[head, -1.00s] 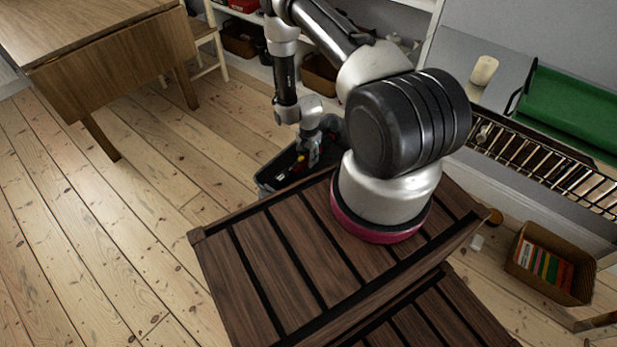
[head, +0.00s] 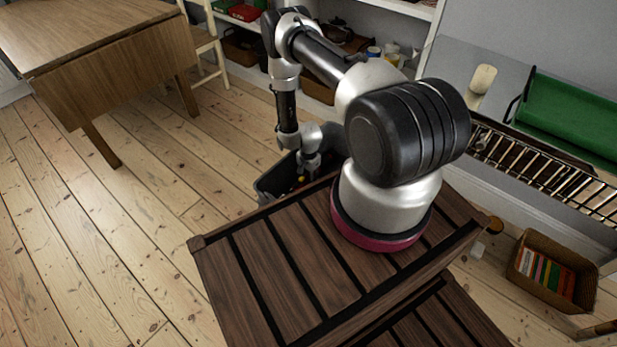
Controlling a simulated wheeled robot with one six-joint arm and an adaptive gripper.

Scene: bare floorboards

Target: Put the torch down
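My gripper (head: 309,174) is small in the head view, pointing down at a dark grey bin (head: 268,190) on the floor beyond my base. Its fingers are at or just inside the bin's opening. I cannot make out whether they are apart or shut, or whether they hold anything. A small yellow spot (head: 300,179) shows just below the gripper; I cannot tell what it belongs to. No torch can be told for certain. My arm and the near slatted edge hide part of the bin and its inside.
A wooden drop-leaf table (head: 110,60) stands at upper left beside a pale chair (head: 206,45). White shelves (head: 400,8) with baskets and jars stand behind my arm. At right are a green tray (head: 575,115), a wire rack (head: 560,170) and a basket of books (head: 530,285). The left floor is clear.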

